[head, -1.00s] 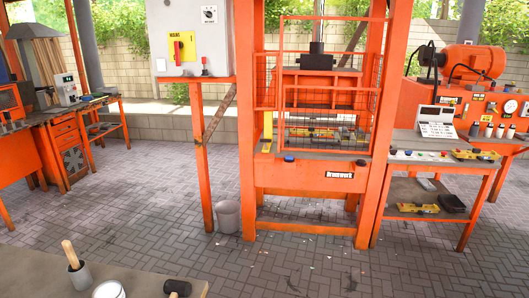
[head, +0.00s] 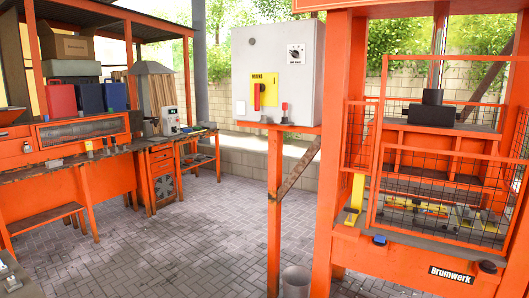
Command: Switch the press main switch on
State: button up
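The press main switch (head: 257,97) is a red handle on a yellow plate marked "MAINS". It is on the front of a grey cabinet (head: 305,95) near the middle of the head view. The handle looks upright; I cannot tell whether that is on or off. A small dial (head: 295,54) on a white plate is above it to the right. A small red-topped part (head: 284,112) is at the cabinet's lower edge. The orange press (head: 340,200), with a wire guard and a "Brumwerk" label, stands to the right. My gripper is not in view.
An orange post (head: 274,220) with a diagonal brace supports the cabinet shelf. A grey bucket (head: 296,282) stands on the floor at the press's foot. Orange workbenches (head: 105,190) line the left side. The brick-paved floor (head: 205,245) between them and the post is clear.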

aim_at(259, 87)
jog(key=i+l+u, duration=0.45)
jog(key=l, duration=0.35)
jog(key=i+u, duration=0.25)
jog(key=i, duration=2.6)
